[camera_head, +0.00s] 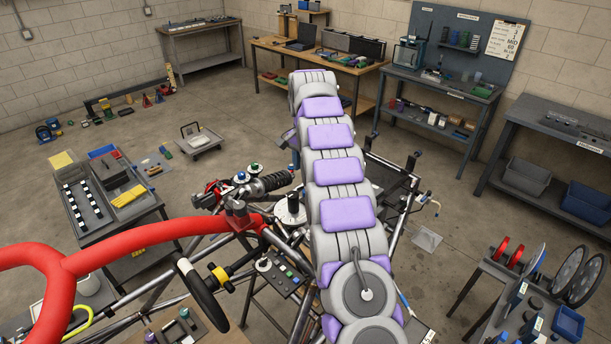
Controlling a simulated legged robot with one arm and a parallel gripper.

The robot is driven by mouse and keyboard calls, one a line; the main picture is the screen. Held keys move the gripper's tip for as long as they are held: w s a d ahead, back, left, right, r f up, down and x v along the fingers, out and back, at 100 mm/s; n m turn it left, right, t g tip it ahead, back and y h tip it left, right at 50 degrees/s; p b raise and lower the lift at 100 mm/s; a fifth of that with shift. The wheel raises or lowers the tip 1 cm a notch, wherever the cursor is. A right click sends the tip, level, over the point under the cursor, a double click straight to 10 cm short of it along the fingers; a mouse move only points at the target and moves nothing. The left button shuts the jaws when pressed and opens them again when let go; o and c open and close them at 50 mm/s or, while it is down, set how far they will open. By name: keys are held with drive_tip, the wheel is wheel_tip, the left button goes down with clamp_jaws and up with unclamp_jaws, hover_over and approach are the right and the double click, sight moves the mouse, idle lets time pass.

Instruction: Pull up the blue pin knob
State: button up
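A small knob with a blue top and a white collar (241,177) stands on the tube chassis (185,277), left of my arm and beside the black coil-over shock. A similar knob with a green top (254,168) stands just behind it and to its right. Both are small in this view, so I cannot tell how far up the blue one sits. My purple and grey arm reaches up the middle of the picture and folds over at its far end.
A red tube (160,234) crosses the left foreground. A grey bench (132,222) stands left, and a table with wheels (497,285) at the lower right. Open floor lies beyond the chassis.

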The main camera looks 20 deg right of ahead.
wheel_tip(320, 180, up, 9)
drive_tip(key=p, duration=0.6)
drive_tip(key=shift+p, duration=0.35)
drive_tip(key=s+a+f+n+g+b, duration=0.1)
drive_tip(key=s+a+f+n+b, duration=0.15)
drive_tip(key=s+a+b, duration=0.55)
drive_tip(key=s+a+f+n+b, duration=0.1)
drive_tip(key=s+a+n+b, duration=0.3)
drive_tip(key=s, duration=0.8)
drive_tip(key=s+a+f+n+b, duration=0.1)
drive_tip(key=s+f, duration=0.4)
drive_tip(key=s, duration=0.5)
drive_tip(key=s+a+f+n+b, duration=0.2)
drive_tip(key=s+f, duration=0.4)
drive_tip(key=s, duration=0.4)
drive_tip(key=s+a+f+n+b, duration=0.2)
drive_tip(key=s+a+f+b, duration=0.2)
drive_tip(key=s, duration=0.6)
wheel_tip(320, 180, down, 2)
drive_tip(key=shift+f+g+b, duration=0.1)
drive_tip(key=shift+g+b, duration=0.3)
drive_tip(key=shift+b, duration=0.1)
